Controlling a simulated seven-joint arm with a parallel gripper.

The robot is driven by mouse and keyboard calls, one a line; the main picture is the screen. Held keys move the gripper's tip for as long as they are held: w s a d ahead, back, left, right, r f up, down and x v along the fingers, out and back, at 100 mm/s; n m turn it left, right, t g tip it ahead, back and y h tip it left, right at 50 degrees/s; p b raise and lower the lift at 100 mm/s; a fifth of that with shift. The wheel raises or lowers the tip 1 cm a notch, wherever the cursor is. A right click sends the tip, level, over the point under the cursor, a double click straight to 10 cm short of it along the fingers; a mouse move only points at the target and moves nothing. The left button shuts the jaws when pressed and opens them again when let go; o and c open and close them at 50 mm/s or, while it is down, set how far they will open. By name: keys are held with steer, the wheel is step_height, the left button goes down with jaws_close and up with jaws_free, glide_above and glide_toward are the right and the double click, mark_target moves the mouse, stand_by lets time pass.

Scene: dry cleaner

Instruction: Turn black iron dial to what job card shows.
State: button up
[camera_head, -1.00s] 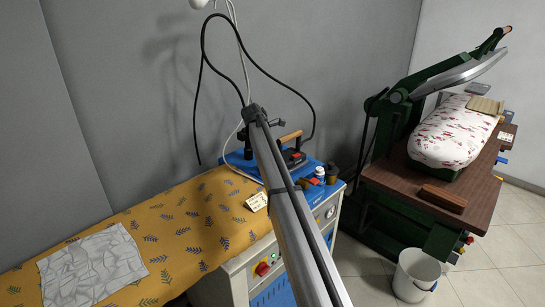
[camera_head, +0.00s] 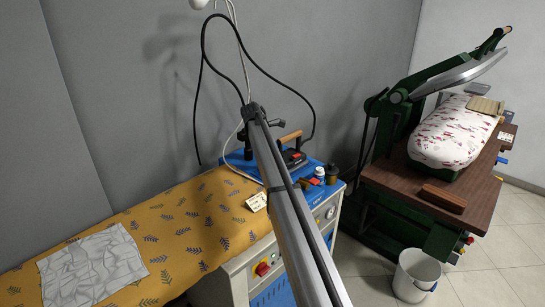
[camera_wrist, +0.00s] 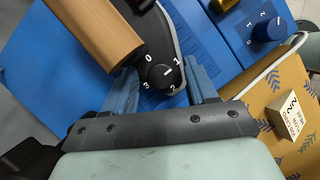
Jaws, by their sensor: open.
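The black iron dial (camera_wrist: 157,77) is in the wrist view, ringed by white marks 0, 1, 2 and 3. A short white line shows on its right half, toward the side of 1 and 2; its exact setting is unclear. My gripper (camera_wrist: 164,86) is open, its fingers to the left and right of the dial; contact cannot be told. The iron (camera_wrist: 95,33) has a wooden handle and also shows in the head view (camera_head: 294,158), where my arm hides the dial. The job card (camera_wrist: 288,117) stands on the patterned cloth, also in the head view (camera_head: 256,202); its turned marks resemble a 2.
A blue knob (camera_wrist: 268,27) marked 0, 1, 2 sits on the blue panel right of the iron. A pale hose (camera_wrist: 262,78) runs beside it. A bottle (camera_head: 320,172) and dark cup (camera_head: 332,177) stand near the iron. A grey cloth (camera_head: 92,267) lies left.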

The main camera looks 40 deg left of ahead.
steer(key=v, duration=1.4)
steer(key=shift+d, duration=0.1)
steer(key=w+d+f+n, duration=0.1)
steer(key=f, duration=0.3)
steer(key=w+d+f+n+y, duration=0.1)
steer(key=f, duration=0.3)
steer(key=w+d+f+n+y, duration=0.1)
steer(key=w+f, duration=0.1)
steer(key=f, duration=0.3)
steer(key=shift+w+d+t, duration=0.1)
steer(key=shift+d+t, duration=0.1)
steer(key=shift+t, duration=0.2)
steer(key=shift+c, duration=0.2)
